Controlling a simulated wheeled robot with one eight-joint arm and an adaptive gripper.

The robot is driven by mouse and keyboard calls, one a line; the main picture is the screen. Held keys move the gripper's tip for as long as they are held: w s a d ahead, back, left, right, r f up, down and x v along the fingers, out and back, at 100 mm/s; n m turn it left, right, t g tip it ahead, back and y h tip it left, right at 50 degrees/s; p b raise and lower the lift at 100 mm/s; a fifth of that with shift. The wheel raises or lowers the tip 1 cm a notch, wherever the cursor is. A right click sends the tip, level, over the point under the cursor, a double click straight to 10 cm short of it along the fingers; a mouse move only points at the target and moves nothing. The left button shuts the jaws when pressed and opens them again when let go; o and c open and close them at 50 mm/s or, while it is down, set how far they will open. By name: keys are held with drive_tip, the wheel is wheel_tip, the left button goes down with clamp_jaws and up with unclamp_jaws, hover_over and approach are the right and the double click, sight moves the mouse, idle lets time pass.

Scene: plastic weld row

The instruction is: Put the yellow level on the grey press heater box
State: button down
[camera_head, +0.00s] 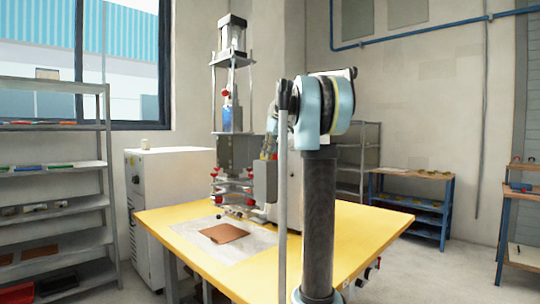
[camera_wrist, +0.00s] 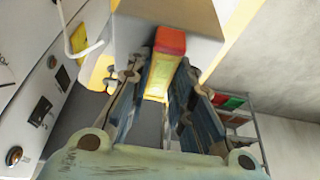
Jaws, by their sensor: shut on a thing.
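The yellow level, with a red end (camera_wrist: 170,41) and a yellow body (camera_wrist: 158,82), sits between the fingers of my gripper (camera_wrist: 162,72) in the wrist view. My gripper is shut on it. The grey press heater box (camera_head: 265,182) stands at the right side of the press in the head view. A grey box face (camera_wrist: 205,48), which looks like the heater box, lies just behind the level in the wrist view. I cannot tell whether the level touches it. In the head view my arm hides most of the gripper, which is near the box's top.
The press (camera_head: 232,120) stands on a yellow table (camera_head: 365,225) with a brown plate (camera_head: 224,233) in front. A white cabinet (camera_head: 170,170) and shelves (camera_head: 50,215) are at left. A workbench (camera_head: 412,180) is behind at right. The table's right part is clear.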

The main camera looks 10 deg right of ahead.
drive_tip(key=c, duration=1.4)
unclamp_jaws()
drive_tip(key=shift+f, duration=0.1)
drive_tip(key=v, duration=1.2)
